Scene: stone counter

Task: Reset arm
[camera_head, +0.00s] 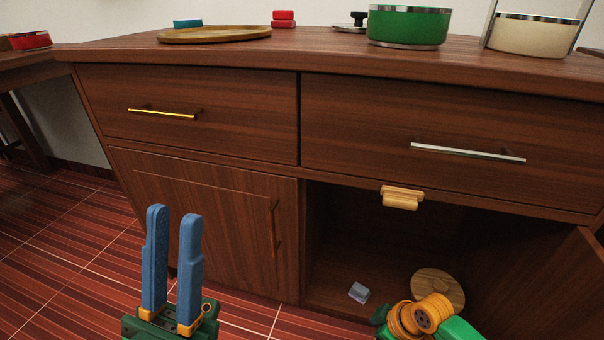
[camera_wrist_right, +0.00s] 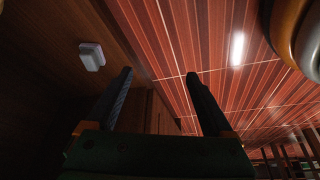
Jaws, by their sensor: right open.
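My left gripper (camera_head: 174,214), with two blue fingers, stands upright in front of the closed left cabinet door (camera_head: 215,215). Its fingers are apart with nothing between them. My right arm comes in at the bottom, by the open right compartment (camera_head: 340,240); its fingers do not show clearly in the head view. In the right wrist view, my right gripper (camera_wrist_right: 158,76) is open, its two dark fingers apart and empty. The red striped floor (camera_wrist_right: 205,40) shows beyond them.
A small grey block (camera_head: 358,292) and a round wooden board (camera_head: 437,287) are in the open compartment; the block also shows in the wrist view (camera_wrist_right: 92,56). The right door (camera_head: 575,280) stands open. A green pot (camera_head: 408,27) and a wooden tray (camera_head: 215,36) are on the counter.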

